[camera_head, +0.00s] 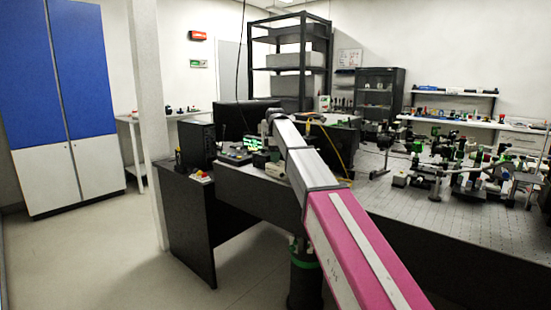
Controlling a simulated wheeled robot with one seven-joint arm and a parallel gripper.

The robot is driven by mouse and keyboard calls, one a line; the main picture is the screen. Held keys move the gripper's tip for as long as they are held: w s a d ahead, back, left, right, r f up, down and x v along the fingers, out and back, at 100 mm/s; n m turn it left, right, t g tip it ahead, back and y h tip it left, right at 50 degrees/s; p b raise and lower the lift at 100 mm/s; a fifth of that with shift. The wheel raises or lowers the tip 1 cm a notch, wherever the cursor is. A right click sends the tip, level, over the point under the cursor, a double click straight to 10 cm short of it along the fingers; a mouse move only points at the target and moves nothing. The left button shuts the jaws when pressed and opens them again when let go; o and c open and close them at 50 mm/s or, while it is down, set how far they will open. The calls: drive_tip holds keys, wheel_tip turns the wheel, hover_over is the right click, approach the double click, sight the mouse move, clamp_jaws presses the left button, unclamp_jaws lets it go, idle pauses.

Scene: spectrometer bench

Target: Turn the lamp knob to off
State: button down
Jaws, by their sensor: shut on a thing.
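My arm reaches from the bottom right of the head view to the cluttered desk near the middle, and its far end bends downward over the desk. My gripper's fingers cannot be made out there, among dark shapes and behind the arm. A small pale box (275,170) stands on the desk right by the arm's far part; I cannot tell whether it is the lamp. The lamp knob cannot be made out, so neither its setting nor any contact with it shows.
The dark desk (190,205) carries a black computer tower (197,144), a small box with a red button (201,178) and small instruments (234,155). An optical table (420,205) crowded with mounts fills the right. A pillar (150,125) stands left; the floor (90,250) there is clear.

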drive_tip(key=shift+n, duration=0.7)
drive_tip(key=c, duration=1)
unclamp_jaws()
wheel_tip(320, 180, up, 11)
drive_tip(key=shift+f, duration=0.1)
